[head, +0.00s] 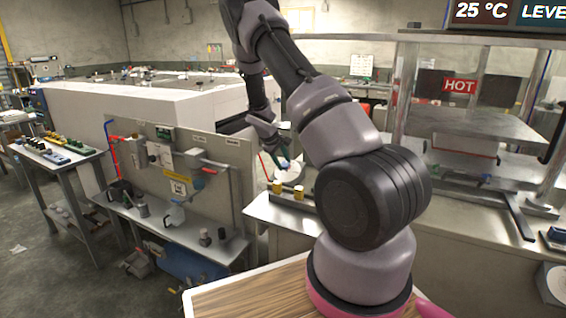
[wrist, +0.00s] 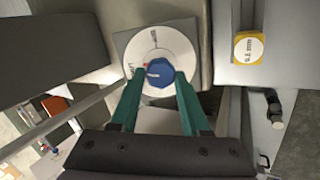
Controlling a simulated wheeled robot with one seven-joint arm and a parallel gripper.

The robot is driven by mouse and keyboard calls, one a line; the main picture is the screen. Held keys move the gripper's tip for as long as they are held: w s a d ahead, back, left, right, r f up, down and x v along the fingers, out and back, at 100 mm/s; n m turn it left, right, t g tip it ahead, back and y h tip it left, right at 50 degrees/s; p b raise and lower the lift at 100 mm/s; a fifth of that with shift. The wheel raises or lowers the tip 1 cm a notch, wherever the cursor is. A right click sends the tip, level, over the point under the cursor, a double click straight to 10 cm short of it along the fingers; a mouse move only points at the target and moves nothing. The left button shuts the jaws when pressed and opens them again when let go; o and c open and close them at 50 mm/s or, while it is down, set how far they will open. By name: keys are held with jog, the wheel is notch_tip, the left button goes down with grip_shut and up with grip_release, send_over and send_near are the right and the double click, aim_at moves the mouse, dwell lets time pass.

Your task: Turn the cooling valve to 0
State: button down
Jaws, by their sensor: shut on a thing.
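The cooling valve is a blue knob (wrist: 158,73) at the centre of a round white dial (wrist: 180,45) on a grey plate in the wrist view. A small pale and red mark shows on the left of the knob; the dial's printing is too small to read surely. My gripper (wrist: 160,84) has its two green fingers on either side of the knob and is shut on it. In the head view my gripper (head: 284,163) reaches down to the white dial (head: 288,176) beyond the front counter, and the fingers and arm partly hide the knob.
Yellow-topped blocks (head: 277,187) stand near the dial; one labelled yellow block (wrist: 249,48) shows in the wrist view. A press with a HOT sign (head: 459,85) stands right. A display reads 25 °C (head: 482,11). A panel with pipes (head: 180,165) stands left; floor is open at far left.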

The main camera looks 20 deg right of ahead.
jog(key=shift+n, duration=1.5)
jog(key=shift+c, duration=1.9)
grip_release()
jog(key=shift+a, duration=0.1)
jog(key=v, duration=1)
jog(key=shift+s+a+r, duration=0.25)
jog(key=shift+a, duration=0.05)
jog(key=shift+r, duration=0.1)
